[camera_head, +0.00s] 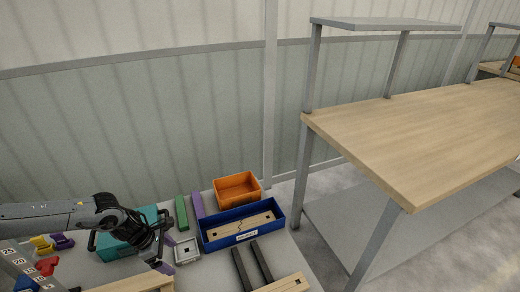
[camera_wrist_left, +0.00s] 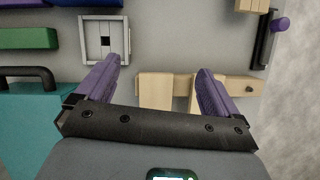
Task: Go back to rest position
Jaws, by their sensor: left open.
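My left gripper (camera_wrist_left: 157,88) shows in the left wrist view with its two purple fingers wide apart and nothing between them. Below it lie light wooden pieces (camera_wrist_left: 172,90) and a grey square frame (camera_wrist_left: 103,40) on the grey table. In the head view my left arm comes in from the left, and the gripper (camera_head: 162,256) hangs near the teal case (camera_head: 122,252) and the grey square frame (camera_head: 186,251). My right gripper is not in view.
A blue bin (camera_head: 268,216) holding a wooden piece and an orange bin (camera_head: 237,188) stand at the back right of the table. Green (camera_head: 182,212) and purple (camera_head: 198,206) blocks lie beside them. A wooden workbench (camera_head: 430,130) stands at the right, across a gap.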

